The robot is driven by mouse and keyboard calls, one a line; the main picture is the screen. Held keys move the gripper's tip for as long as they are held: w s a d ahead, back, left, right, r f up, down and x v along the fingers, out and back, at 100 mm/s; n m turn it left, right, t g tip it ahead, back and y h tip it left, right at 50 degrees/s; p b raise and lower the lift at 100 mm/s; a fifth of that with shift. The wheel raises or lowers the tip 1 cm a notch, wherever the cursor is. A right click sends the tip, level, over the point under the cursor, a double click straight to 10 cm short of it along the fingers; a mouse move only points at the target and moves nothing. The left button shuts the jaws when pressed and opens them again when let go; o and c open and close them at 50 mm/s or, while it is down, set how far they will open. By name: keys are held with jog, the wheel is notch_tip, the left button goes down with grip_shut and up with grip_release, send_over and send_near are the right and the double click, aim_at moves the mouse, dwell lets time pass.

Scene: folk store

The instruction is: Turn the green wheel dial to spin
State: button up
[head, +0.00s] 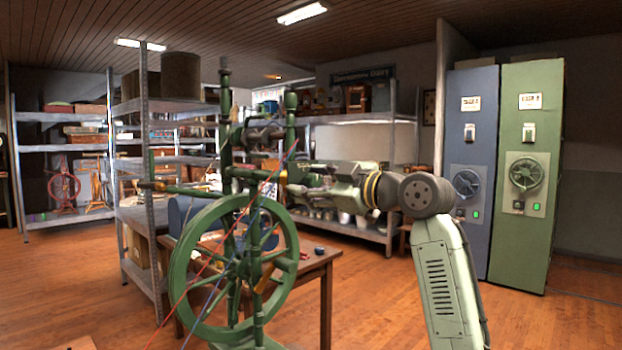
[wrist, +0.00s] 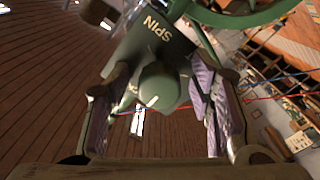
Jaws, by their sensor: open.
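The green spinning wheel (head: 178,275) stands upright in front of me in the head view. The mark faces down and slightly left, away from SPIN. A second label beside the dial is mostly hidden. My gripper (wrist: 160,74) is open, with one finger on each side of the dial and visible gaps between. In the head view my gripper (head: 290,178) reaches the wheel's upper frame, and the dial cannot be made out.
Red and blue threads (head: 262,187) run slanting across the wheel. A wooden table (head: 318,262) stands behind it, and a metal shelf (head: 155,215) is to the left. Blue (head: 470,135) and green (head: 532,75) cabinets with handwheels stand right. Floor between is clear.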

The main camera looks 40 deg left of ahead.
jog(key=shift+c, duration=0.5)
grip_shut()
